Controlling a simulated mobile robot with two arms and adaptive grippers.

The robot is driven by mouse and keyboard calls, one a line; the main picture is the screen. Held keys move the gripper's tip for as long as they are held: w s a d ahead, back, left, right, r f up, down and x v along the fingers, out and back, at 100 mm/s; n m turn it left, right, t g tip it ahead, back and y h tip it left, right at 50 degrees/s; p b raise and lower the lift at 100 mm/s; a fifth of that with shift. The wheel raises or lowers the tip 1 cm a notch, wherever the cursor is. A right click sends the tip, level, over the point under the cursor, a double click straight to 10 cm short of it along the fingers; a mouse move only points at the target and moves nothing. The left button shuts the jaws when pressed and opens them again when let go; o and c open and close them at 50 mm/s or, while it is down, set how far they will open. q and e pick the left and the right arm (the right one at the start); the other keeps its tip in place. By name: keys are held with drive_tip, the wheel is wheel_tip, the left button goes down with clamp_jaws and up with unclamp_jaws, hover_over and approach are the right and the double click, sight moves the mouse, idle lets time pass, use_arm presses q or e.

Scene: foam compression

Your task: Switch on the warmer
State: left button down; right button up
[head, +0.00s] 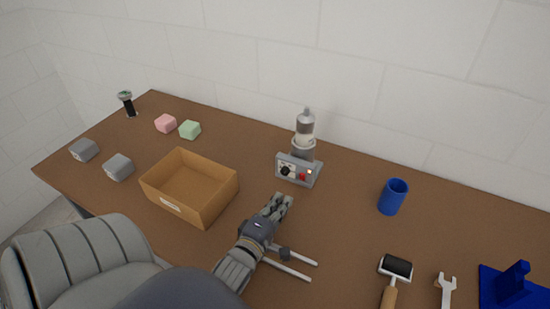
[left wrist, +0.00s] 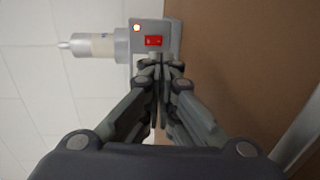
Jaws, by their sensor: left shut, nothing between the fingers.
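The warmer (head: 290,180) is a grey box with a bottle-like cylinder (head: 305,129) upright on it, near the back middle of the table. Its front has a black knob (head: 285,171), a red switch (head: 303,177) and a small lamp (head: 309,172) that looks bright orange. The left wrist view shows the red switch (left wrist: 153,41) and the glowing lamp (left wrist: 137,28) close up. My left gripper (head: 283,201) is shut and empty, just in front of the warmer. In the left wrist view its fingertips (left wrist: 160,67) are close to the switch; contact cannot be told. My right gripper is not in view.
To the right are a blue cup (head: 392,197), a roller (head: 396,267), a wrench (head: 446,289) and a blue stand (head: 512,284).

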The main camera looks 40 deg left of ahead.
use_arm(q)
drive_tip(key=shift+v, duration=1.75)
